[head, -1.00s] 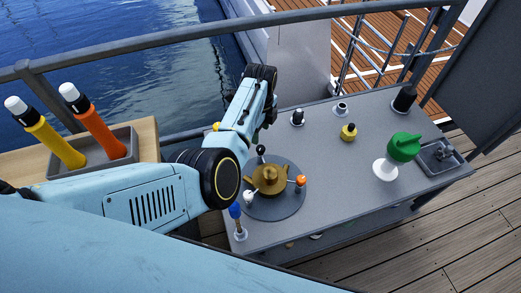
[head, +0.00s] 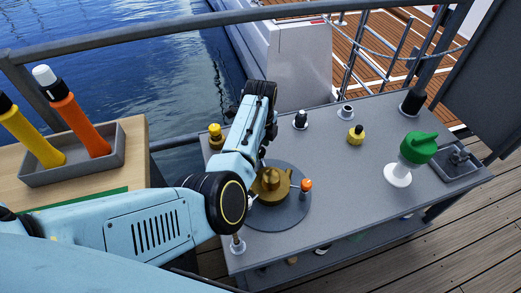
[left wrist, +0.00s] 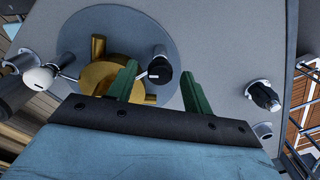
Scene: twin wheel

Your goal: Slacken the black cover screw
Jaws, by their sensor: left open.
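The black cover screw (left wrist: 159,71) has a round black head on a light stem, beside the brass cover (left wrist: 101,77) on a round grey plate (left wrist: 76,35). In the left wrist view my left gripper (left wrist: 160,76) is open. Its green fingers lie on either side of the black head, with gaps visible; I cannot tell whether the head is at fingertip depth. In the head view my left arm hides the gripper's fingers and most of the screw. A white-headed screw (left wrist: 40,78) and an orange-headed screw (head: 306,185) also surround the brass cover (head: 271,184). My right gripper is not in view.
A railing (head: 150,38) runs behind. Orange and yellow tools stand in a holder (head: 125,147) at left.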

